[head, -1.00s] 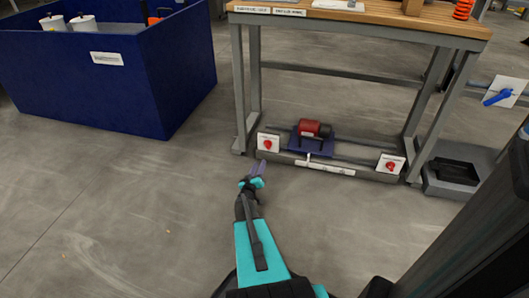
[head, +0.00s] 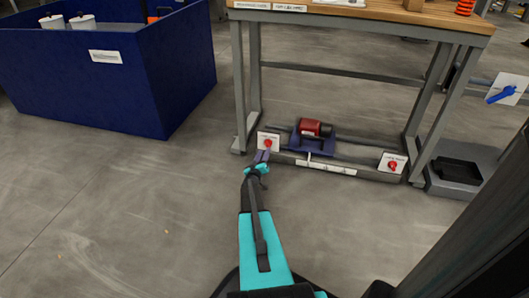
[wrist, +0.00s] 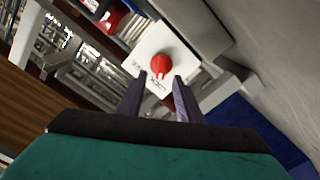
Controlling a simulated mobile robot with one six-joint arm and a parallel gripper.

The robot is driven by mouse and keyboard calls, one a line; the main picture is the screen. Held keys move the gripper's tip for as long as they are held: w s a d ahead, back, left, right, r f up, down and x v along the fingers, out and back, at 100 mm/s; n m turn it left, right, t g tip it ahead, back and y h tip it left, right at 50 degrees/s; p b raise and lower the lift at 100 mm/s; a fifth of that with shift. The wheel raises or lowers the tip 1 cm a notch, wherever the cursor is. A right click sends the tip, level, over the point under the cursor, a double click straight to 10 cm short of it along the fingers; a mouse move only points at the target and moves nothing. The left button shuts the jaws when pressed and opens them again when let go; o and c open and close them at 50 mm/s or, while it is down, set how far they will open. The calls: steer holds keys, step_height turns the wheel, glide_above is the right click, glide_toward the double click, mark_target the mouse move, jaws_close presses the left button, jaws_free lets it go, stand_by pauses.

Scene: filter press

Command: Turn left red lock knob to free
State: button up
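The left red lock knob (head: 268,143) sits on a white plate (head: 275,136) at the left end of the low rail under the bench. In the wrist view the knob (wrist: 161,64) is a round red shape on its tilted white plate (wrist: 185,50), just beyond my fingertips. My gripper (head: 262,156) is in front of the knob, close to it and slightly below it in the head view. In the wrist view my gripper (wrist: 160,77) has its two fingers apart with nothing between them. Contact with the knob does not show.
A red and black motor (head: 315,129) sits on a blue base beside the left plate. A second red knob (head: 392,166) is at the rail's right end. The bench leg (head: 240,90) stands close left. A blue bin (head: 80,85) is at left; open floor lies between.

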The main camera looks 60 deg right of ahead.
mark_target(267, 145)
steer(key=shift+b+x, duration=0.7)
steer(key=shift+x, duration=1.75)
